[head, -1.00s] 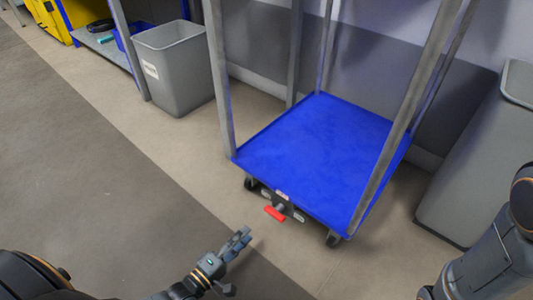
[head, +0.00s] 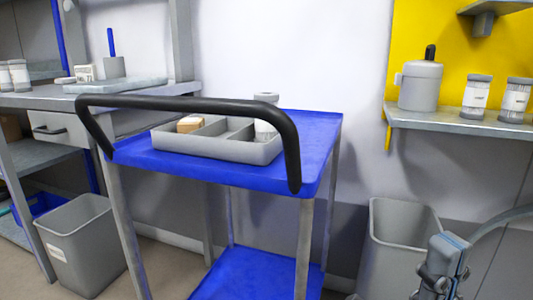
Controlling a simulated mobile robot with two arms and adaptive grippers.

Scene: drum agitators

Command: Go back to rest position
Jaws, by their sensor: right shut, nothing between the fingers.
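My right gripper (head: 442,266) is at the lower right of the head view, in front of a grey bin. It is shut and empty, and its lower end is cut off by the picture's bottom edge. My left gripper is not in view. A blue cart (head: 323,143) with a black handle (head: 190,104) stands in the middle, apart from the gripper. On its top is a grey divided tray (head: 213,151) holding a tan block (head: 190,125) and a whitish container (head: 265,127).
One grey bin (head: 397,238) stands right of the cart, another (head: 82,245) left. A workbench (head: 50,100) is at the left. A shelf (head: 455,122) on the yellow panel holds a grey canister (head: 420,86) and jars. A white wall is behind the cart.

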